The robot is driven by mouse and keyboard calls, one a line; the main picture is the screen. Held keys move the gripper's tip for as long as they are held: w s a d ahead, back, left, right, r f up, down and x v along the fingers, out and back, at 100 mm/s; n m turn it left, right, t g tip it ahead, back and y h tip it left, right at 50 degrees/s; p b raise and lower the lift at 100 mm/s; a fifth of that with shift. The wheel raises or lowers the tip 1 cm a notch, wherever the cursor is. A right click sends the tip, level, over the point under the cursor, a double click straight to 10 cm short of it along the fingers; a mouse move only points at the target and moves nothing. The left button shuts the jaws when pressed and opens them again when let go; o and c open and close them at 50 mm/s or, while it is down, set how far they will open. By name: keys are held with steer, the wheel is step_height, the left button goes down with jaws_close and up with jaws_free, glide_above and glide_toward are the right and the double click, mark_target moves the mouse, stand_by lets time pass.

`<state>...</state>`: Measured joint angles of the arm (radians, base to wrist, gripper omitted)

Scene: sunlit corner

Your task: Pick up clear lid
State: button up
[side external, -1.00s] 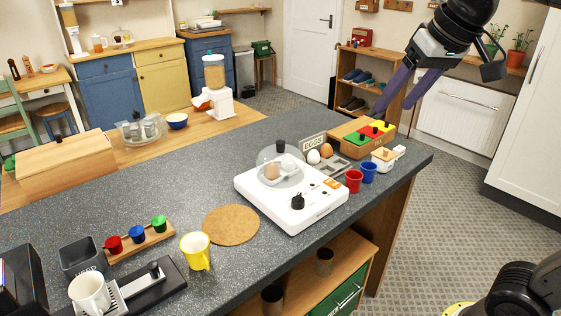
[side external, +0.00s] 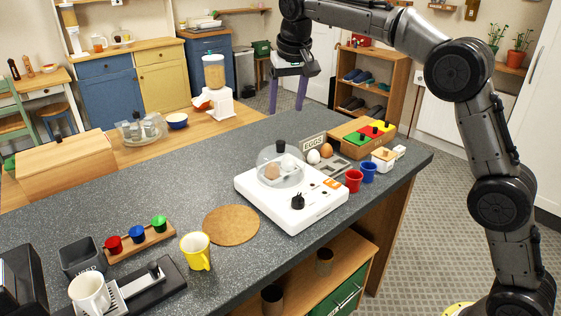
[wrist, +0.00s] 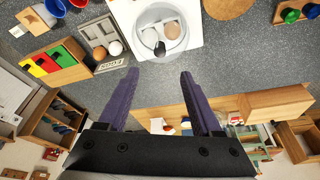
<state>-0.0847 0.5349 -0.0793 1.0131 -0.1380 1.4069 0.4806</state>
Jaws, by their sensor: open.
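The clear lid (side external: 281,160) is a transparent dome with a black knob on top. It sits on the white cooker (side external: 291,198) with eggs visible beneath it. In the wrist view the lid (wrist: 172,38) is at the top centre, ahead of the fingertips. My gripper (side external: 287,108) points down, open and empty, above and behind the cooker in the side view, well apart from the lid. Its two purple fingers show spread in the wrist view (wrist: 158,72).
An egg tray (side external: 337,163) and a wooden box with coloured lids (side external: 361,137) stand right of the cooker. Red (side external: 353,181) and blue cups (side external: 369,172) are close to its right edge. A cork mat (side external: 231,225) lies on clear counter to the left.

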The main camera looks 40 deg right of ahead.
mark_target(281, 142)
steer(key=x, duration=1.2)
steer(key=shift+w+f, duration=0.1)
jaws_close()
stand_by(1.1)
